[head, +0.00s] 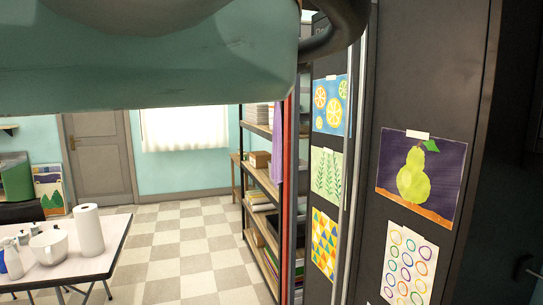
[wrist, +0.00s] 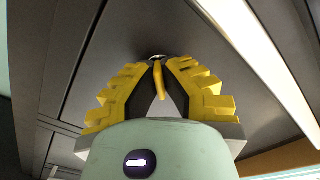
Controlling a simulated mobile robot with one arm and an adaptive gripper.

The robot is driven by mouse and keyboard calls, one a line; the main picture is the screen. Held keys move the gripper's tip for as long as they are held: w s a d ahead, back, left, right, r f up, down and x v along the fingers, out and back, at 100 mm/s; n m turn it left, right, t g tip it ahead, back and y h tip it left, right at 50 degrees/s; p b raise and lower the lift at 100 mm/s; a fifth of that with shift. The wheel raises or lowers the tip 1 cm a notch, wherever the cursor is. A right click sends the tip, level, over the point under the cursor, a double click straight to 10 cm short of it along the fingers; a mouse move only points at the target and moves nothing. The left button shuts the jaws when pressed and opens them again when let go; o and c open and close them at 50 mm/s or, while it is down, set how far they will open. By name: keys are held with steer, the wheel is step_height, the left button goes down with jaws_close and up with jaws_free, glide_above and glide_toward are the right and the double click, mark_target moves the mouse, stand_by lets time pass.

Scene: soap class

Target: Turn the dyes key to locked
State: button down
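In the wrist view a small orange-yellow key (wrist: 159,85) stands at a round metal lock (wrist: 157,57) on a dark grey cabinet door (wrist: 215,35). My gripper (wrist: 160,66) has yellow ridged fingers, close together at the lock with the key between their tips. The fingers look closed on the key. The exact key angle is hard to read. In the head view the tall dark cabinet (head: 385,90) stands at the right, with pictures taped on it. The key, the lock and my gripper do not show there.
My arm covers the upper left of the head view. An open shelf (head: 258,178) with books and boxes stands beyond the cabinet. The checkered floor (head: 185,240) between is clear.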

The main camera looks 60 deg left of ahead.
steer(key=n+b, duration=0.2)
steer(key=b, duration=0.1)
steer(key=f+n+b, duration=0.1)
steer(key=b, duration=0.2)
steer(key=shift+n, duration=0.4)
steer(key=n+b, duration=0.4)
steer(key=b, duration=0.1)
steer(key=shift+w+r, duration=0.1)
steer(key=shift+r, duration=0.1)
steer(key=shift+r+n+b, duration=0.1)
steer(key=shift+n+b, duration=0.2)
steer(key=shift+b, duration=0.2)
steer(key=c, duration=1.1)
jaws_free()
steer(key=shift+r, duration=0.15)
steer(key=shift+v, duration=3.8)
steer(key=shift+r, duration=0.1)
